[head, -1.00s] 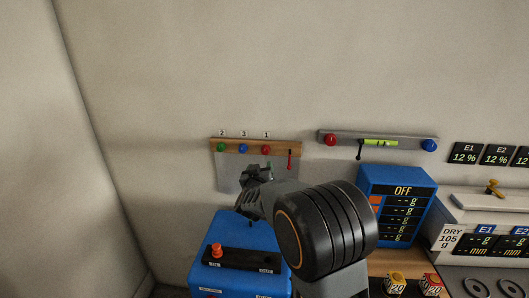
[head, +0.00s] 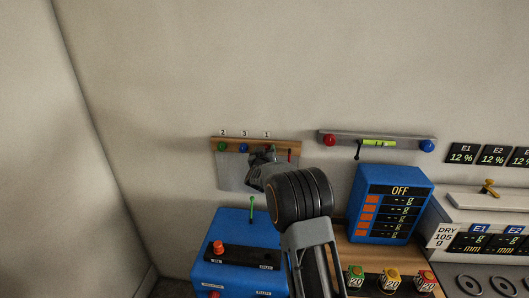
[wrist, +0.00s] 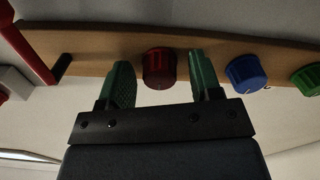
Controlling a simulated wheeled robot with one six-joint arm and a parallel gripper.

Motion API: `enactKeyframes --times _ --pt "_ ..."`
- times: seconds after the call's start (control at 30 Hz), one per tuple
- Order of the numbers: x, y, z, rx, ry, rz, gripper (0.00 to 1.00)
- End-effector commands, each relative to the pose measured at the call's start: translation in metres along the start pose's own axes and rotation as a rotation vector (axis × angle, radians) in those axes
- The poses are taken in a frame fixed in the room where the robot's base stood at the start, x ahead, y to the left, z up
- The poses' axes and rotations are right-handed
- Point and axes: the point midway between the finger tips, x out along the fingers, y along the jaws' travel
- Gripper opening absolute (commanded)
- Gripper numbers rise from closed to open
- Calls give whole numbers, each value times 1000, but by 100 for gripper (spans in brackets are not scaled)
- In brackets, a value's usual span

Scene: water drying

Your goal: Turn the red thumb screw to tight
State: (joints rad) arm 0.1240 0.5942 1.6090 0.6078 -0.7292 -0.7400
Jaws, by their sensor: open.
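The red thumb screw (wrist: 159,68) is a round ribbed red knob on a wooden rail (head: 232,141), to the right of a blue and a green knob in the head view. In the wrist view it sits between the two green fingers of my gripper (wrist: 161,70), with a gap visible on both sides. My gripper is open around it. In the head view my gripper (head: 265,155) is up at the rail under the label 1 and mostly hides the red knob.
The blue knob (wrist: 245,73) and green knob (wrist: 307,79) are close beside one finger. A red lever (wrist: 28,45) is on the other side. A blue box (head: 228,235) stands below, with an upright green-tipped lever (head: 252,208). A grey bar (head: 350,139) is mounted at right.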

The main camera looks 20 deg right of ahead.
Motion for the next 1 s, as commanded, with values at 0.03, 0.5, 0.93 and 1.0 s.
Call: enactKeyframes --times 0.03,0.5,0.93,1.0 --pt "0 0 0 0 0 0 58" --pt "0 0 0 0 0 -1 27" --pt "-1 -2 1 28 1 -3 9" --pt "-1 -2 2 56 1 -3 9"
